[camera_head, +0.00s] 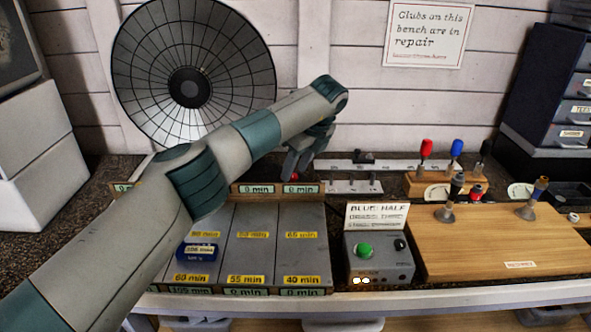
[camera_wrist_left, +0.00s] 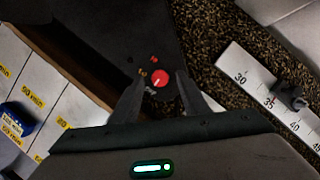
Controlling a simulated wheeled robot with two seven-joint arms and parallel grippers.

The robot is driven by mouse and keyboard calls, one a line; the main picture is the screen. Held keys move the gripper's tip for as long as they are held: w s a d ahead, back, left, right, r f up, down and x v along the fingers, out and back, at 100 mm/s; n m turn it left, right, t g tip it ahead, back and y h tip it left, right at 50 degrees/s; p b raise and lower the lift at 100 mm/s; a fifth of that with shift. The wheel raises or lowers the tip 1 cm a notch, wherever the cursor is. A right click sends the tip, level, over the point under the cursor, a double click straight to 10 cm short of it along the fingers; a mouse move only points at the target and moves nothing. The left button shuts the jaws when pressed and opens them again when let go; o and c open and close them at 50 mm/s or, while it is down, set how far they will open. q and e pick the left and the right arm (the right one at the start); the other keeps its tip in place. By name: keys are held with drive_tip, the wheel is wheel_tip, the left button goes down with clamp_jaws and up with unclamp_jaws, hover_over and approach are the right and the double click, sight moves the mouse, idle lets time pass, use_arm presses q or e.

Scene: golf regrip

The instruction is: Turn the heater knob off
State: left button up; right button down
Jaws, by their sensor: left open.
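The red heater knob (camera_wrist_left: 160,78) sits on a dark panel in the left wrist view, with small orange and red marks beside it. In the head view only a bit of red (camera_head: 294,177) shows below my gripper. My left gripper (camera_head: 298,165) is open and points down over it. In the wrist view the two fingertips (camera_wrist_left: 158,88) lie on either side of the knob; I cannot tell whether they touch it. The round dish heater (camera_head: 150,50) stands against the back wall, partly behind my arm. My right gripper is not in view.
A metal ruler (camera_wrist_left: 250,75) lies near the gripper. A wooden board (camera_head: 480,245) is at right.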

use_arm(q)
drive_tip(key=shift+s+d+r, duration=0.15)
drive_tip(key=shift+r, duration=0.25)
drive_tip(key=shift+b+v, duration=0.5)
drive_tip(key=shift+v, duration=0.75)
drive_tip(key=b+v, duration=0.2)
drive_tip(key=v, duration=1.1)
drive_tip(key=shift+r, duration=0.25)
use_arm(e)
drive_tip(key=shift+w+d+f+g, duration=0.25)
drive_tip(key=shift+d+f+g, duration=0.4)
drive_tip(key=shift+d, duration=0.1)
